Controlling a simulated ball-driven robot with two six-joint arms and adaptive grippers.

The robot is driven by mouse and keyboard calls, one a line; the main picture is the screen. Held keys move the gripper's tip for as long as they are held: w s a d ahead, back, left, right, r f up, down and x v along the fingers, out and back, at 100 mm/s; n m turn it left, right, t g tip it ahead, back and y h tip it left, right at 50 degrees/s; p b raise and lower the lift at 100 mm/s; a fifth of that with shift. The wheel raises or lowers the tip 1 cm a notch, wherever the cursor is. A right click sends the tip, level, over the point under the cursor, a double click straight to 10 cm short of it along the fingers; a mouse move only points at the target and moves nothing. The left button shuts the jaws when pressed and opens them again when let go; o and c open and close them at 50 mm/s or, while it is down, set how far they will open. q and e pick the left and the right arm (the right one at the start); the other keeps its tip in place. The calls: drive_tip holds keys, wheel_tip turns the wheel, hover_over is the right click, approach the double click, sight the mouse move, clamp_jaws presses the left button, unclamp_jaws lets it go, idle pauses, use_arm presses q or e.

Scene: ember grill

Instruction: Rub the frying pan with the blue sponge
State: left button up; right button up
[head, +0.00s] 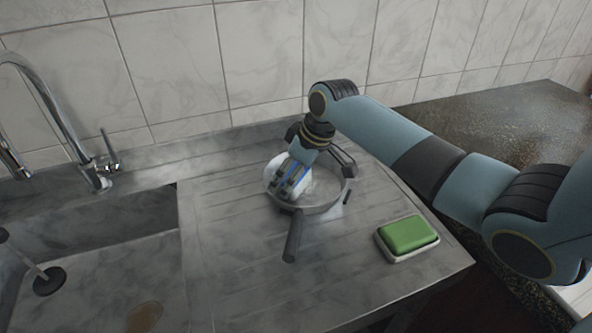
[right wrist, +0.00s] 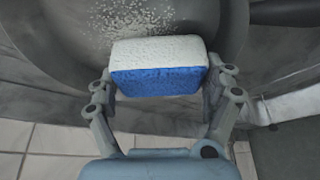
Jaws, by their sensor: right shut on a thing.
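The frying pan (head: 322,207) sits on the ribbed draining board with its dark handle (head: 292,236) pointing toward the front. My right gripper (head: 287,187) reaches down into the pan and is shut on the blue sponge (right wrist: 158,82). In the right wrist view the sponge has a blue side and a whitish, foamy side, held between both fingers (right wrist: 160,88). White foam specks lie on the pan's inner surface (right wrist: 150,18) beside the sponge. Whether the sponge touches the pan's bottom is hard to tell. My left gripper is not in view.
A green sponge (head: 408,233) lies in a pale dish (head: 412,255) on the right of the draining board (head: 235,270). A sink (head: 90,270) with a chrome faucet (head: 50,110) is at left. A tiled wall (head: 265,60) stands behind. The board's front left is clear.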

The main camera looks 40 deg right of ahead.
sight(307, 171)
drive_tip(key=shift+s+d+p, duration=0.25)
drive_tip(key=shift+d+p, duration=0.05)
drive_tip(key=shift+d, duration=0.5)
drive_tip(key=shift+s+d+p, duration=0.25)
drive_tip(key=shift+d, duration=0.55)
drive_tip(key=shift+s+d+f, duration=0.1)
drive_tip(key=shift+s+d, duration=0.1)
drive_tip(key=shift+d, duration=0.45)
drive_tip(key=shift+s+d+f, duration=0.1)
drive_tip(key=shift+s+d, duration=0.15)
drive_tip(key=shift+d, duration=0.45)
drive_tip(key=shift+s+d, duration=0.2)
drive_tip(key=shift+d, duration=0.45)
wheel_tip(307, 171, up, 6)
drive_tip(key=p, duration=0.6)
